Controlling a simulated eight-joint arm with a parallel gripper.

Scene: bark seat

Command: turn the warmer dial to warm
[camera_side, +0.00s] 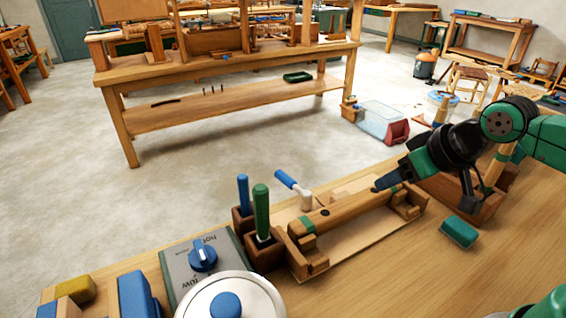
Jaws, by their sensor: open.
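The warmer (178,266) is a grey box at the front left of the bench, with a blue dial (203,257) on its top face. The dial has a raised grip with a light pointer mark. Small labels are printed around it; "hot" seems to stand on its far side, and another label nearer the front is too small to read surely. A round pale lid (258,294) with a blue knob covers part of the warmer's front. My gripper (425,193) is black and green, open, at the right above the wooden fixture, well apart from the dial.
A wooden fixture (345,212) holding a bar lies between my gripper and the warmer. Upright blue and green handles (261,208) stand in wooden holders right beside the warmer. A green block (459,232) lies at right. Blue blocks (137,294) stand left.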

